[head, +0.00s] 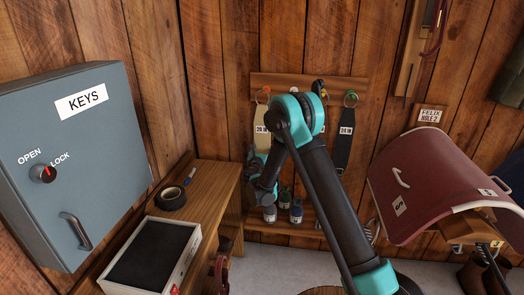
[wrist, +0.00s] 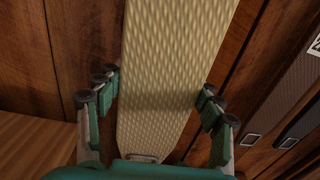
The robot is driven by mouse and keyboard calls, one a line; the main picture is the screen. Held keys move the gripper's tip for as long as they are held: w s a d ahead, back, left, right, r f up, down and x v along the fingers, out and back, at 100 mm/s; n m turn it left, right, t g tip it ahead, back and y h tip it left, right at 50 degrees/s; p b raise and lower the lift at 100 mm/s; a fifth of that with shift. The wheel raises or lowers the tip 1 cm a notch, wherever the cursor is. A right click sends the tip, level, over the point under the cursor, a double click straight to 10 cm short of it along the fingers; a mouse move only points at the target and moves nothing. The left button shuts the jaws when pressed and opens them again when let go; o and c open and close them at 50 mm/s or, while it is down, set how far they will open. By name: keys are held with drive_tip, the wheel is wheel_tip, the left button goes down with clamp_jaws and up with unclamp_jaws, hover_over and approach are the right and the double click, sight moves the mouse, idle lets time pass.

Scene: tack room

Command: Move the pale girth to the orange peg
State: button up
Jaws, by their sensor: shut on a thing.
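The pale girth (head: 261,118) hangs at the left end of the wooden peg rail (head: 284,79), at the orange peg (head: 265,91). Its top ring appears to be at that peg; whether it is fully over it is too small to tell. My gripper (head: 262,168) is at the girth's lower part. In the wrist view the woven girth (wrist: 175,60) runs between the fingers of my gripper (wrist: 158,100), which is shut on it. A metal buckle (wrist: 140,157) shows at its lower end.
A dark girth (head: 345,145) hangs at the green peg (head: 351,96) on the right. My arm hides the rail's middle. Bottles (head: 296,211) stand below. A wooden bench (head: 207,195) and grey key cabinet (head: 75,150) are left; a red saddle-like flap (head: 425,180) is right.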

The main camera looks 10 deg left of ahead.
drive_tip(key=w+f, duration=0.1)
drive_tip(key=w, duration=0.7)
drive_tip(key=shift+w+d+f, duration=0.15)
drive_tip(key=shift+w+d, duration=0.05)
drive_tip(key=shift+w, duration=0.15)
idle(0.6)
idle(0.7)
drive_tip(key=o, duration=1.5)
drive_tip(key=shift+o, duration=0.2)
drive_tip(key=shift+f, duration=0.1)
